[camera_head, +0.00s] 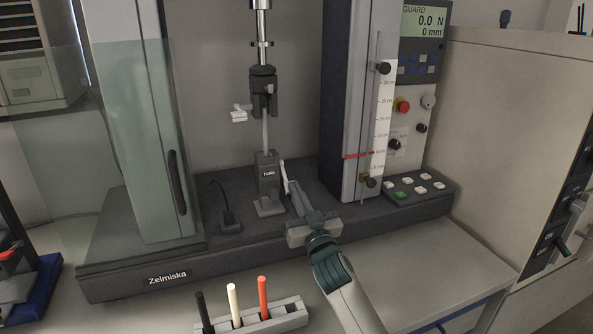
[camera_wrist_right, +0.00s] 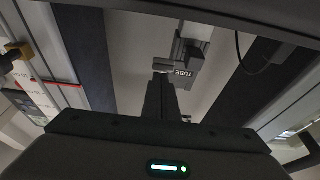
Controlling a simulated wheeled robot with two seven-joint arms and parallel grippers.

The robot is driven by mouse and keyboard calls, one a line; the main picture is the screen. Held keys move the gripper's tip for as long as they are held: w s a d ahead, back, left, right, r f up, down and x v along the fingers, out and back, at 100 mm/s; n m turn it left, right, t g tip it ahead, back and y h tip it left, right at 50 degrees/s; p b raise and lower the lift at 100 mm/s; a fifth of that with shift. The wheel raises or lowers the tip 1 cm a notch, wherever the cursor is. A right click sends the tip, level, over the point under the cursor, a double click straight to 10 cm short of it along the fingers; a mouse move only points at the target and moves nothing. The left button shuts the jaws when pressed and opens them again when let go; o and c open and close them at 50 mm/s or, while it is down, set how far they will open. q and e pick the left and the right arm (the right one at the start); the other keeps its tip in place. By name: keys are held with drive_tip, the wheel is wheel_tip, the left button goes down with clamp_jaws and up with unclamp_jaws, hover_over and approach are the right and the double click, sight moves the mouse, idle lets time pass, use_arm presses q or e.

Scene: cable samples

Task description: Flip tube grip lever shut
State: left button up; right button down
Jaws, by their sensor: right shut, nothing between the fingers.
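The dark lower grip marked TUBE (camera_head: 268,172) stands on the machine's base, and it also shows in the right wrist view (camera_wrist_right: 186,62). A thin pale lever (camera_head: 284,176) stands nearly upright along its right side. A light rod-like sample (camera_head: 265,132) runs from this grip up to the dark upper grip (camera_head: 263,88), which has a white lever (camera_head: 239,114) sticking out left. My right gripper (camera_head: 294,186) is shut and empty, its fingertips close to the right of the pale lever. I cannot tell whether they touch it. My left gripper is not in view.
A clear guard panel (camera_head: 150,120) stands at the left. A column with a scale (camera_head: 384,120) and a button panel (camera_head: 418,188) stand at the right. A rack with three coloured sticks (camera_head: 262,320) is in front. A small dark plug-like piece with a cable (camera_head: 228,218) lies left of the grip.

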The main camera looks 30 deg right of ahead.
drive_tip(key=shift+f, duration=0.1)
idle(0.5)
drive_tip(key=s+d+r, duration=0.5)
drive_tip(key=s+r, duration=0.5)
drive_tip(key=r, duration=0.1)
drive_tip(key=shift+s+d, duration=0.15)
idle(0.3)
idle(0.5)
